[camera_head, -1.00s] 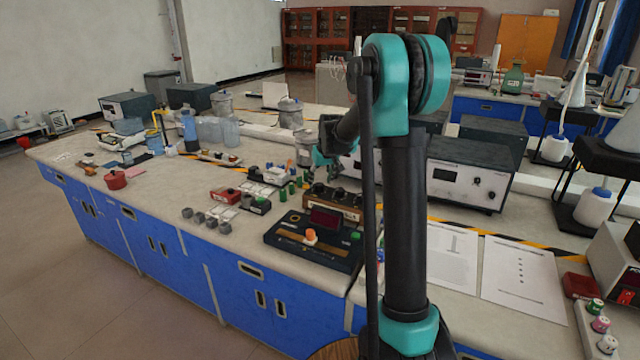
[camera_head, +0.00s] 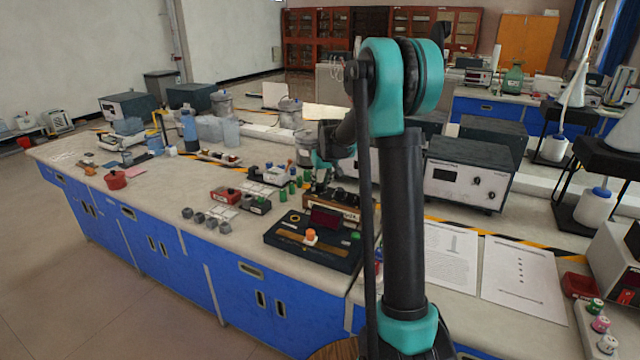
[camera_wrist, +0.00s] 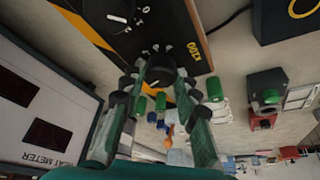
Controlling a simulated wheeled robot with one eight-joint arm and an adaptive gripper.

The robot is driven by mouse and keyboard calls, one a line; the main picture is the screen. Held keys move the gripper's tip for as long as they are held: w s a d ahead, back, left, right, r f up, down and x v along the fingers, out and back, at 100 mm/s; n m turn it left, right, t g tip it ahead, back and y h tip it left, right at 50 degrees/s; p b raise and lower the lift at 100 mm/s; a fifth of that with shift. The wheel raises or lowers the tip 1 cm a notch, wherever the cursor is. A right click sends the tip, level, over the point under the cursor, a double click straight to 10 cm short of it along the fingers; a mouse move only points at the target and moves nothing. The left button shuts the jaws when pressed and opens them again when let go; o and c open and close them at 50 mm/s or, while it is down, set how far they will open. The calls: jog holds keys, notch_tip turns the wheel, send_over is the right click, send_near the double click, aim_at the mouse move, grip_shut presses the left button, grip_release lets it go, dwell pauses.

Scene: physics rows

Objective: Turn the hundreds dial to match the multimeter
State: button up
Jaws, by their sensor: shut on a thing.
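A black round dial (camera_wrist: 161,64) with a pale pointer line sits on a dark panel in the wrist view. The label "x100" is beside it, and white scale marks surround it. My gripper (camera_wrist: 158,77) is shut on this dial, one finger on each side. In the head view the dial box (camera_head: 345,212) stands behind a black board with a dark red display (camera_head: 326,218). My arm hides part of this box, and the dial settings are too small to read there. I cannot tell which instrument is the multimeter, and no reading is legible.
A meter (camera_wrist: 42,120) with two dark windows stands close on the left in the wrist view. Green cylinders (camera_head: 292,188) stand near the dial box. A large instrument (camera_head: 468,182) and paper sheets (camera_head: 520,270) lie to the right of my arm.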

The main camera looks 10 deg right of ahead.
jog(key=shift+a+m+h, duration=0.1)
jog(key=shift+m+h, duration=0.45)
jog(key=shift+m, duration=0.85)
jog(key=shift+a+m+h, duration=0.1)
jog(key=shift+m+h, duration=0.45)
jog(key=shift+m, duration=0.85)
jog(key=o, duration=1.2)
jog(key=shift+c, duration=0.2)
jog(key=v, duration=1.2)
